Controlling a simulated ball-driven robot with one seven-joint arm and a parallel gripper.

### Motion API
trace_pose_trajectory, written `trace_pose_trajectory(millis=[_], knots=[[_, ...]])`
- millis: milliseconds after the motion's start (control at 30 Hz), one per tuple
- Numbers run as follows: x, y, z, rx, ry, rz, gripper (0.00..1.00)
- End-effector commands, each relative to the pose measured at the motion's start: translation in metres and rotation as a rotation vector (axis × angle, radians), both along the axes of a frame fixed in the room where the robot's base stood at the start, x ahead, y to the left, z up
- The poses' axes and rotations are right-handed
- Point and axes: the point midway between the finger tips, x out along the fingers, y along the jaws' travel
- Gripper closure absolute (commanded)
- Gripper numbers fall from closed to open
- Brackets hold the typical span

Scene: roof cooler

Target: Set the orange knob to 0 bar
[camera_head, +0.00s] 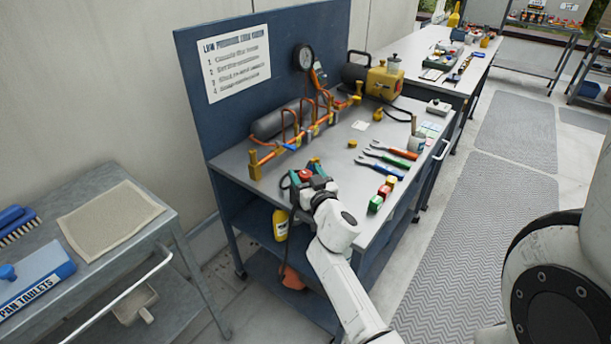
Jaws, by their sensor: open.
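My gripper (308,180) is at the front left of the workbench top, low over it, at the end of my white arm. Its jaws are open, but the fingertips are small and partly hidden. Small red and green parts show right at the gripper; I cannot tell whether it touches them. I cannot clearly pick out an orange knob or read a bar scale. Behind the gripper, a copper and brass pipe manifold (293,138) runs along the bench with a dark cylinder (278,122) behind it. A round black gauge (303,57) is on the blue back panel (232,122); its reading is too small.
Several hand tools (372,160) and red and green blocks (380,197) lie right of my gripper. A yellow pump (384,82) stands at the back. A grey cart (150,258) with a beige cloth (110,220) is at left. Matted floor (480,225) at right is clear.

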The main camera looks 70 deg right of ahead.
Motion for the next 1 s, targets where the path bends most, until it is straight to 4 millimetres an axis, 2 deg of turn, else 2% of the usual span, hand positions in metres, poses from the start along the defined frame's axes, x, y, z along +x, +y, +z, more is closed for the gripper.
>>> trace_pose_trajectory(millis=[367,867,1000], knots=[[0.0035,-0.0041,0.0001,0.000,0.001,-0.001,0.34],[0.0033,-0.0041,0.0001,-0.001,0.001,-0.001,0.82],[0.0035,-0.0040,0.0016,0.001,0.002,0.003,0.84]])
